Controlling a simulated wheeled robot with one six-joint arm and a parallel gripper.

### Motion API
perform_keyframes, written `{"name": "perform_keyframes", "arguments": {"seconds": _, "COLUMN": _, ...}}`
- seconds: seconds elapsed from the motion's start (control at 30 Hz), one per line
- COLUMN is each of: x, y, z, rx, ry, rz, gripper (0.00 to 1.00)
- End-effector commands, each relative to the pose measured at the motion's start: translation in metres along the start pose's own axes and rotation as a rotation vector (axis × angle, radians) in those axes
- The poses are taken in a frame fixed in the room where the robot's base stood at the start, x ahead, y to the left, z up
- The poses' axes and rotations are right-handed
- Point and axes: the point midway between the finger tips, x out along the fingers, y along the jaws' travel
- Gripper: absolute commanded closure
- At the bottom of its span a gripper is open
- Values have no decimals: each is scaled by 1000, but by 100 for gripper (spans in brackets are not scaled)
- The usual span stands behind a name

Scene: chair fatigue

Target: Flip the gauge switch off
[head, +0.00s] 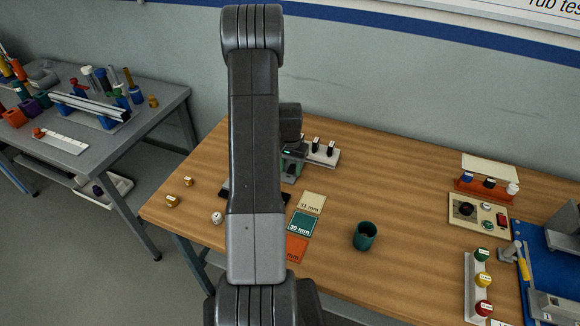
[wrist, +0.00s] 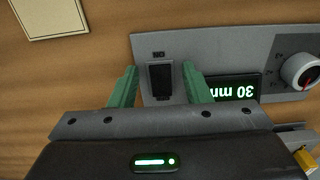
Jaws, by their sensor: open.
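The gauge (wrist: 222,62) is a grey panel in the wrist view. It has a black rocker switch (wrist: 160,80), a lit display (wrist: 232,90) reading 30 mm upside down, and a white knob (wrist: 300,72) with a red mark. My gripper (wrist: 160,68) is open and empty. Its two green fingers appear on either side of the switch, and I cannot tell whether they touch the panel. In the head view my arm hides most of the gauge and gripper.
Coloured mm cards, including a green 30 mm card (head: 303,224), lie right of my arm. A teal cup (head: 364,236) stands beyond them. A grey side table (head: 150,118) is left.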

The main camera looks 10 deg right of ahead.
Motion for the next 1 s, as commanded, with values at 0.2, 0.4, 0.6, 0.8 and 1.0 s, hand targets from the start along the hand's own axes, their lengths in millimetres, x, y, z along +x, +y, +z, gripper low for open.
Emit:
{"name": "perform_keyframes", "arguments": {"seconds": 0.2, "x": 0, "y": 0, "z": 0, "rx": 0, "ry": 0, "rz": 0, "gripper": 88}}
{"name": "perform_keyframes", "arguments": {"seconds": 0.4, "x": -1, "y": 0, "z": 0, "rx": 0, "ry": -5, "rz": 0, "gripper": 100}}
{"name": "perform_keyframes", "arguments": {"seconds": 0.6, "x": -2, "y": 1, "z": -4, "rx": 4, "ry": -84, "rz": 2, "gripper": 100}}
{"name": "perform_keyframes", "arguments": {"seconds": 0.8, "x": -2, "y": 0, "z": -7, "rx": 2, "ry": -198, "rz": 1, "gripper": 100}}
{"name": "perform_keyframes", "arguments": {"seconds": 1.0, "x": -3, "y": 0, "z": -8, "rx": 1, "ry": -256, "rz": 0, "gripper": 100}}
